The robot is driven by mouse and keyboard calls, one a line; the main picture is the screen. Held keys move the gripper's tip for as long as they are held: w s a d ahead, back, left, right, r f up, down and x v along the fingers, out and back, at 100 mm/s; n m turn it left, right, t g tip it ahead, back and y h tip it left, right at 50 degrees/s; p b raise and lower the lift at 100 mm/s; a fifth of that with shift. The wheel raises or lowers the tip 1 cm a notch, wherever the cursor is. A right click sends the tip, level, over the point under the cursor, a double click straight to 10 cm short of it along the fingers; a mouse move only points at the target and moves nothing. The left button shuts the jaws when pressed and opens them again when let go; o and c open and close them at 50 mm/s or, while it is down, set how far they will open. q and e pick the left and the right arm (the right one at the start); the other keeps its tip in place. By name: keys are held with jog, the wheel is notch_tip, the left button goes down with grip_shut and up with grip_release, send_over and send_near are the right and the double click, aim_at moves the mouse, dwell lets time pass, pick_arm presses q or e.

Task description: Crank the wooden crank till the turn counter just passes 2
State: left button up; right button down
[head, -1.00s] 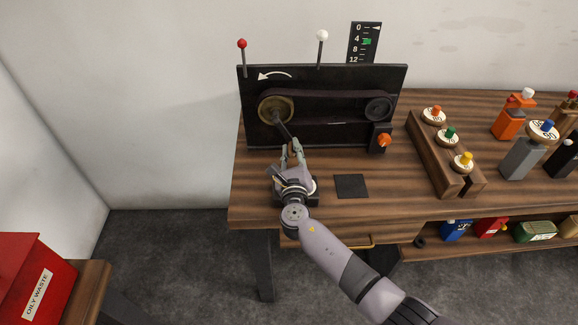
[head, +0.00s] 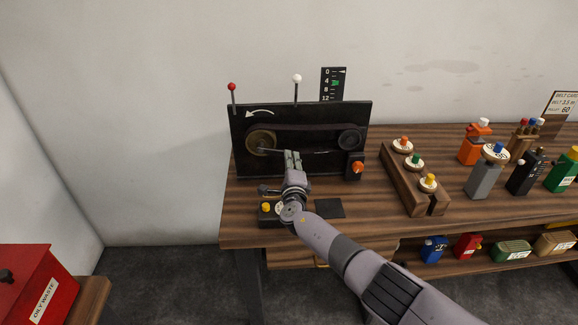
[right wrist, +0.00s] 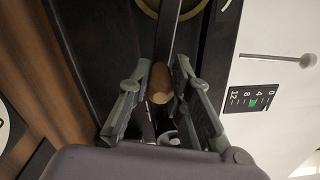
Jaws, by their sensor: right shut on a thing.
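The wooden crank handle (right wrist: 160,82) sits between the fingers of my right gripper (right wrist: 161,92) in the right wrist view. In the head view my right gripper (head: 293,155) is shut on the handle and hides it. The dark crank arm (head: 274,149) points right and slightly down from the brass pulley (head: 261,142). A black scale (head: 333,84) marked 0 to 12 stands behind the panel, with a white pointer near 0 and a green mark near 4. I cannot tell whether this is the turn counter. My left gripper is out of view.
The black panel (head: 300,112) bears a curved arrow, a belt and a second pulley (head: 349,138). An orange knob (head: 358,168) is at its right. A wooden block (head: 412,182) with coloured knobs stands further right. A dark square pad (head: 329,208) lies in front.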

jog(key=shift+w+d+r+p, duration=0.1)
jog(key=shift+r+p, duration=0.35)
jog(key=shift+r, duration=0.05)
jog(key=shift+r, duration=0.2)
jog(key=c, duration=1.8)
grip_release()
jog(key=o, duration=0.4)
jog(key=shift+d+f, duration=0.1)
jog(key=shift+c, duration=0.2)
jog(key=shift+f, duration=0.1)
jog(key=shift+s, duration=0.25)
jog(key=shift+s+a+f, duration=0.15)
jog(key=shift+s+a, duration=0.05)
jog(key=shift+s, duration=0.25)
jog(key=s, duration=1)
jog(key=shift+s, duration=0.4)
